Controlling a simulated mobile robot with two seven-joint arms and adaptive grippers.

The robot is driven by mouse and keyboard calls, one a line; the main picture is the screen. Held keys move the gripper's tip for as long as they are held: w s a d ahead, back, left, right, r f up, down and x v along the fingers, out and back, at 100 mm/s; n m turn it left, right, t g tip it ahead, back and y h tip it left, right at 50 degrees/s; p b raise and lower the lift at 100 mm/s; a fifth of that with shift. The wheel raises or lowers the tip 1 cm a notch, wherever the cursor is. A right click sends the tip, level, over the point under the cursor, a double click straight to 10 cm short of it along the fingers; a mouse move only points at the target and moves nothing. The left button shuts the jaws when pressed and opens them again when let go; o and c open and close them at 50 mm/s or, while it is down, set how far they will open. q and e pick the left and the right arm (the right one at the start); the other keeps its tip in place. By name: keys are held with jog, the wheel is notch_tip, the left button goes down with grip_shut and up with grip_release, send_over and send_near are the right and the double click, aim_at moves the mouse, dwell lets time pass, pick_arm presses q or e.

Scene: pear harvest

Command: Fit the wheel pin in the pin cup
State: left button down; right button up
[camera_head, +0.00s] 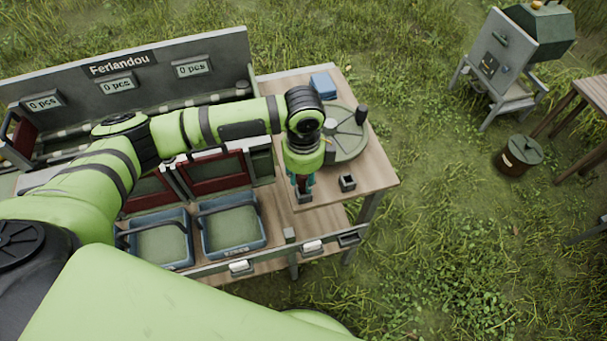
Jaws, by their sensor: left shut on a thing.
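My left gripper (303,184) points down over the right end of the wooden bench, its fingers shut on a small dark red thing that seems to be the wheel pin; the fingers hide most of it. A small dark square cup (304,198) is right under the fingertips; I cannot tell whether the pin is in it or above it. A second small square cup (347,182) stands apart to the right, with a dark opening. The round grey-green wheel (346,146) lies behind, partly hidden by my wrist, with a dark upright knob (361,114). My right gripper is not in view.
A blue box (322,84) lies at the bench's back. Two blue crates (262,236) stand front left, below red-framed flaps (212,172). A sign panel (126,66) stands behind my arm. A lidded bucket (519,155) stands on the grass to the right.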

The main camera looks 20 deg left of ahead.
pick_arm(q)
jog(key=shift+f, duration=0.65)
jog(key=shift+f, duration=0.1)
jog(key=shift+f, duration=0.2)
jog(key=shift+f, duration=0.3)
dwell(0.3)
jog(key=shift+c, duration=1.6)
grip_release()
